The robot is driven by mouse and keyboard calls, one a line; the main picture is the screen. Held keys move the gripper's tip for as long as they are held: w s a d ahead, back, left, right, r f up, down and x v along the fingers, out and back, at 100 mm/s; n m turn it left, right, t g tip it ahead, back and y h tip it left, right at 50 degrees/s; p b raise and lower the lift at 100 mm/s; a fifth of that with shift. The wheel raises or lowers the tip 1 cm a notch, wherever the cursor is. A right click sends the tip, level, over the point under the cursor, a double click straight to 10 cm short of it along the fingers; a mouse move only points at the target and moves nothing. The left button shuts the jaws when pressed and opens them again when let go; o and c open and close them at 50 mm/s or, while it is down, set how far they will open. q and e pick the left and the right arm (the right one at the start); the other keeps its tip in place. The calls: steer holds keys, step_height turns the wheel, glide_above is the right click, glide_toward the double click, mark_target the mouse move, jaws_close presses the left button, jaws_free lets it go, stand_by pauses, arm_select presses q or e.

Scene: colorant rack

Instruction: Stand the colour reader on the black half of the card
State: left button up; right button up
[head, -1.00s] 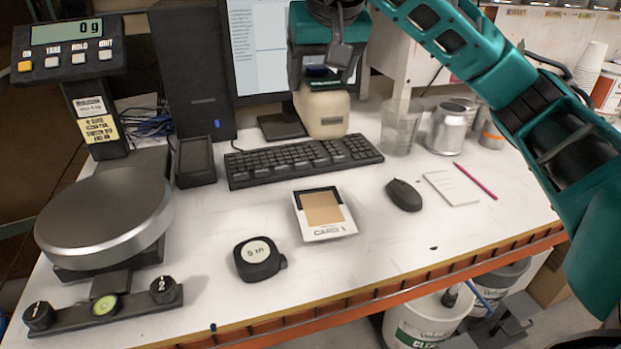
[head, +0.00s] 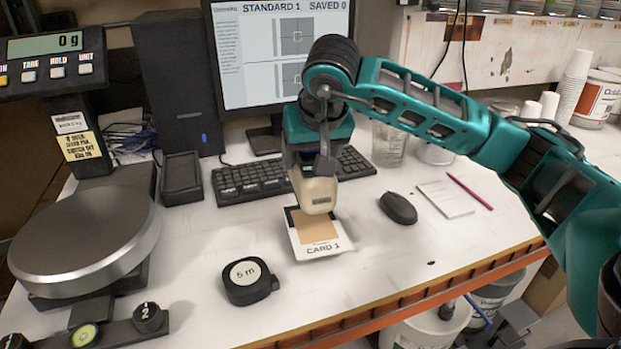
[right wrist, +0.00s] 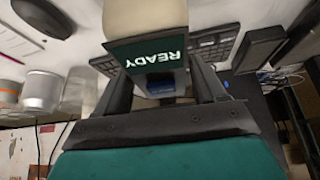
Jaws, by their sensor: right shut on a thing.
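The cream colour reader (head: 316,192) is in my right gripper (head: 318,160), which is shut on it from above. The reader hangs roughly upright over the back part of the card (head: 325,250) and hides its upper right. I cannot tell whether its foot touches the card. The card is white, marked CARD 1, with a tan patch and a dark strip along its far edge, partly visible at the left. In the right wrist view the reader (right wrist: 148,15) shows a green READY screen between the fingers (right wrist: 160,90). My left gripper is not in view.
A tape measure (head: 249,281) lies left of the card and a mouse (head: 398,207) right of it. The keyboard (head: 240,180) and monitor (head: 270,60) are behind. A round scale (head: 85,235) stands at left. The front of the table by the card is clear.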

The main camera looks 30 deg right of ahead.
step_height(320, 180, down, 4)
steer(key=shift+r, duration=0.1)
steer(key=shift+f, duration=0.35)
steer(key=shift+f, duration=0.1)
steer(key=shift+f+b, duration=0.15)
steer(key=shift+b, duration=0.15)
steer(key=o, duration=1.6)
